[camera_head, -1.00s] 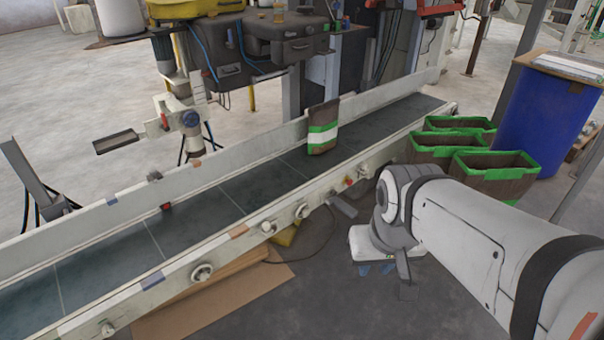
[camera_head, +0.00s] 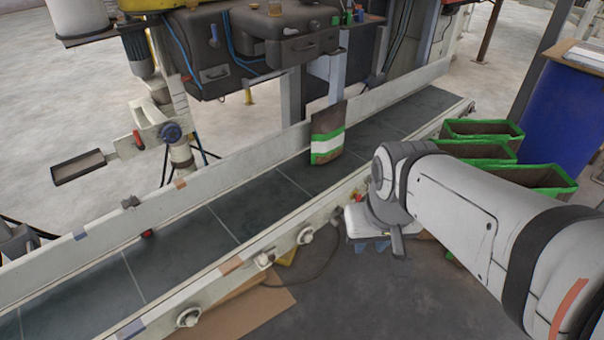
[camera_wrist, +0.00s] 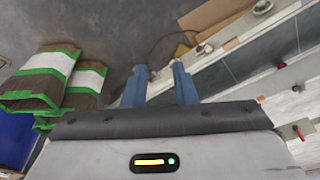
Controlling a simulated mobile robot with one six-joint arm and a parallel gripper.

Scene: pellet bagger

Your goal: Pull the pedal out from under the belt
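The pedal (camera_head: 288,257) is a small yellow piece low under the near side of the conveyor belt (camera_head: 215,235). The belt frame hides part of it, and a thin dark cable curves on the floor beside it. In the wrist view a small yellow patch (camera_wrist: 182,50), likely the pedal, shows beyond my fingertips, by the cable.
Flat cardboard (camera_head: 245,308) lies on the floor below the belt's near side. A brown, green and white bag (camera_head: 327,133) stands on the belt. Green-rimmed brown bags (camera_head: 482,129) and a blue drum (camera_head: 565,120) stand at right. Grey floor in front is clear.

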